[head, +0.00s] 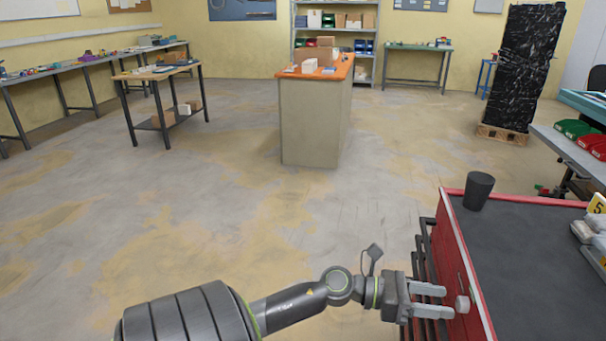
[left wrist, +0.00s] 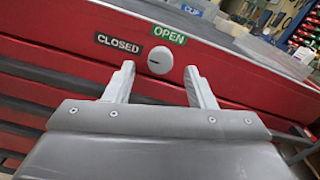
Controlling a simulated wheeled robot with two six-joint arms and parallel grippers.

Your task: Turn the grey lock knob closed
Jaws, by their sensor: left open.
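The round light grey lock knob (left wrist: 160,61) is on the front of the red cabinet (left wrist: 235,85). A dark CLOSED label (left wrist: 118,43) is to its left and a green OPEN label (left wrist: 169,34) above it. A short dark mark shows on the knob's left part; I cannot tell which label it points to. The knob also shows in the head view (head: 462,304). My left gripper (head: 449,301) is open, facing the cabinet, its fingers on either side of the knob in the picture. I cannot tell if they touch it. My right gripper is not seen.
A dark cup (head: 478,190) stands on the cabinet's black top (head: 515,240), with parts and a yellow number sign (head: 597,203) at its right. The floor to the left is clear up to an orange-topped counter (head: 315,115).

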